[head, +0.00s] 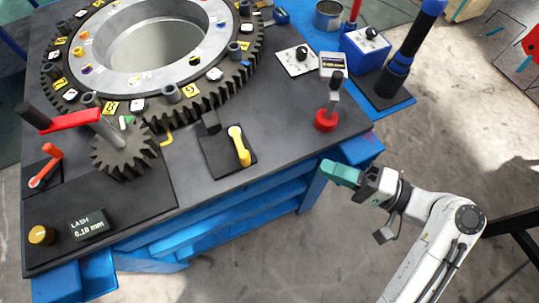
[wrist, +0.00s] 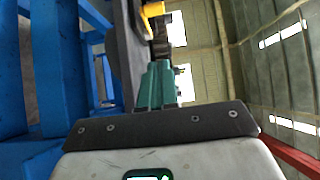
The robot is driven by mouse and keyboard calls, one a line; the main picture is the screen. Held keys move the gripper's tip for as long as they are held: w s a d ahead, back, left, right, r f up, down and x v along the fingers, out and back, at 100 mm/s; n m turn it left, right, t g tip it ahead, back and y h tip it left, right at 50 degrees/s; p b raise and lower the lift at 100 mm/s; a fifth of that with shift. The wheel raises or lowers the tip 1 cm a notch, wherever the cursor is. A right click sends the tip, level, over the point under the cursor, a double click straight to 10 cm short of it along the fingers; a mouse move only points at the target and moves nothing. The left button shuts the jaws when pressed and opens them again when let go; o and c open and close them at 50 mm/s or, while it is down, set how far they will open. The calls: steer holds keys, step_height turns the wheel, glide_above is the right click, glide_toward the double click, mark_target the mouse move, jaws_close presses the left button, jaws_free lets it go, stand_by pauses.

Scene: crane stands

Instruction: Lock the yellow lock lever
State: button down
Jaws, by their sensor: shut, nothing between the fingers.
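The yellow lock lever (head: 240,147) is mounted on a small black plate (head: 218,168) near the front edge of the dark table top. A black block (head: 211,121) stands beside it at the plate's back. In the wrist view a yellow part, likely the lever (wrist: 153,9), shows at the top edge, partly cut off. My gripper (head: 328,168) has green fingers and is shut and empty. It is off the table's front right corner, to the right of the lever and apart from it. The green fingers also show in the wrist view (wrist: 158,82).
A large gear ring (head: 205,105) and a small gear (head: 122,152) with a red-handled crank (head: 70,119) take up the left. The blue frame (head: 225,213) lies below the table top.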

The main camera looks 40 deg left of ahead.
steer(key=p+x, duration=0.1)
steer(key=x, duration=0.8)
steer(key=shift+s+a+p, duration=0.1)
steer(key=shift+a+p, duration=0.05)
steer(key=shift+p, duration=0.25)
steer(key=s+a, duration=0.1)
steer(key=s+a+p, duration=0.1)
steer(key=shift+s, duration=0.35)
steer(key=shift+s+a, duration=0.2)
steer(key=shift+s, duration=0.25)
steer(key=shift+s+f+t, duration=0.1)
steer(key=shift+t, duration=0.2)
